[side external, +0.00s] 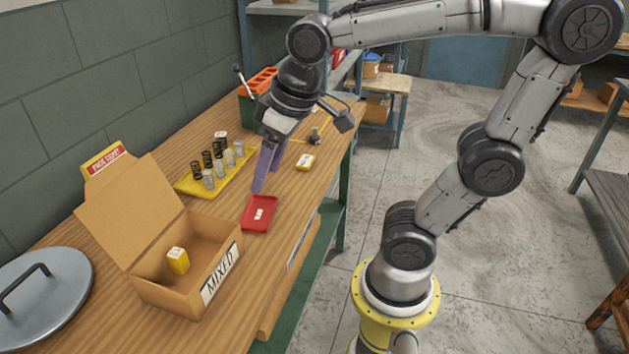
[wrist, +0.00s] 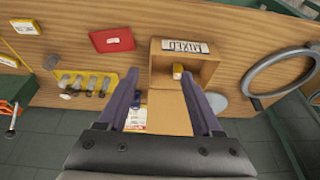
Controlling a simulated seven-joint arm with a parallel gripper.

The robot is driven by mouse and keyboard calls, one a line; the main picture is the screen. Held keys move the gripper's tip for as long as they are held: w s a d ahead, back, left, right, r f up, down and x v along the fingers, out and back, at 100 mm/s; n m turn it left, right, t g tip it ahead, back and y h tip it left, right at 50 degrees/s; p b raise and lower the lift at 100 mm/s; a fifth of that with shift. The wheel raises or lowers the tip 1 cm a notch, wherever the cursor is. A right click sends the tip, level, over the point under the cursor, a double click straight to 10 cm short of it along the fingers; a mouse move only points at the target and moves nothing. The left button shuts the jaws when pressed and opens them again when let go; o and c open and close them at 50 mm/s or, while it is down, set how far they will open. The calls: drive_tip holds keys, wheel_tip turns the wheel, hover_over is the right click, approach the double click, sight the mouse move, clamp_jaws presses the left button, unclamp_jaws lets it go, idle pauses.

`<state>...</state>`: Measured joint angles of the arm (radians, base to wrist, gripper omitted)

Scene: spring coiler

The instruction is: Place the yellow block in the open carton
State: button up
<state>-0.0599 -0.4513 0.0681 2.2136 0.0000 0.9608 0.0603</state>
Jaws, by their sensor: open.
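The open carton (side external: 226,239), labelled MIXED, stands on the workbench with its flap raised; it also shows in the wrist view (wrist: 207,70). A yellow block (side external: 178,262) with a white top sits inside it, and it shows in the wrist view (wrist: 178,71). A second yellow piece (side external: 304,161) with a white top lies on the bench beyond the red tray; it shows at the upper left of the wrist view (wrist: 25,27). My gripper (side external: 268,178) has purple fingers, open and empty, above the bench behind the red tray. Its fingers also show in the wrist view (wrist: 160,80).
A red tray (side external: 249,223) with small white pieces lies between carton and gripper. A yellow tray (side external: 190,187) holds several upright springs. An orange-topped green box (side external: 247,103) stands farther back. A round grey lid (side external: 62,310) with a handle lies left of the carton.

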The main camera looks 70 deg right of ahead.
drive_tip(key=s+d+f+t, duration=0.1)
drive_tip(key=s+f, duration=0.1)
drive_tip(key=s, duration=0.5)
drive_tip(key=shift+s+d+f+t, duration=0.15)
drive_tip(key=shift+s+d+t, duration=0.05)
drive_tip(key=shift+s+t, duration=0.1)
drive_tip(key=shift+o, duration=0.2)
